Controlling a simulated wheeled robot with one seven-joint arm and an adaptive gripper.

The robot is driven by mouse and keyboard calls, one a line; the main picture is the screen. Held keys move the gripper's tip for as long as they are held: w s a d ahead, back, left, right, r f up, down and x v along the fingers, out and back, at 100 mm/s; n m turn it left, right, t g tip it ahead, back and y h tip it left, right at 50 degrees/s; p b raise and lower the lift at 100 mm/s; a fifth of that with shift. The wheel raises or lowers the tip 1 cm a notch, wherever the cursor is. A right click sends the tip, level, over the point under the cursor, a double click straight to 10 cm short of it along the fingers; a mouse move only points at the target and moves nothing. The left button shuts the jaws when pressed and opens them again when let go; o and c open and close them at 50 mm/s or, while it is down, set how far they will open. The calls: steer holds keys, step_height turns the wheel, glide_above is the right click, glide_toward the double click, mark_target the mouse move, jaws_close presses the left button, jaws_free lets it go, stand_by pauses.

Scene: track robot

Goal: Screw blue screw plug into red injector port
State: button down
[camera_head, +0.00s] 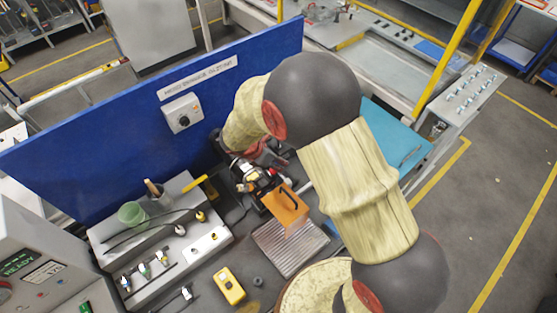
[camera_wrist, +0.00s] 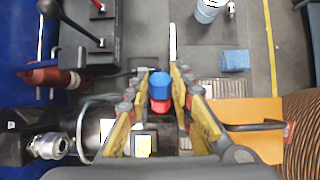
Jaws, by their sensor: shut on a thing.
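In the wrist view, the blue screw plug (camera_wrist: 160,80) is between the fingertips of my gripper (camera_wrist: 158,74), which is shut on it. A red part (camera_wrist: 160,104), which looks like the red injector port, shows right against the blue plug on the side nearer the wrist. I cannot tell whether the plug is seated in it or only lined up over it. In the head view my arm hides most of the gripper and the work spot. Dark fixture parts (camera_head: 250,178) show below the arm there, and the plug cannot be made out.
An orange box (camera_head: 286,208) with a dark handle stands close beside the work spot. A ribbed metal tray (camera_head: 290,247) lies in front. A grey rack (camera_head: 160,240) with several small fittings is at left. A blue panel (camera_head: 100,140) stands behind. A yellow meter (camera_head: 229,286) lies nearer.

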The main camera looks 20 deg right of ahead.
steer(key=shift+a+f, duration=0.1)
steer(key=c, duration=1.5)
jaws_free()
steer(key=v, duration=1.2)
steer(key=shift+c, duration=0.4)
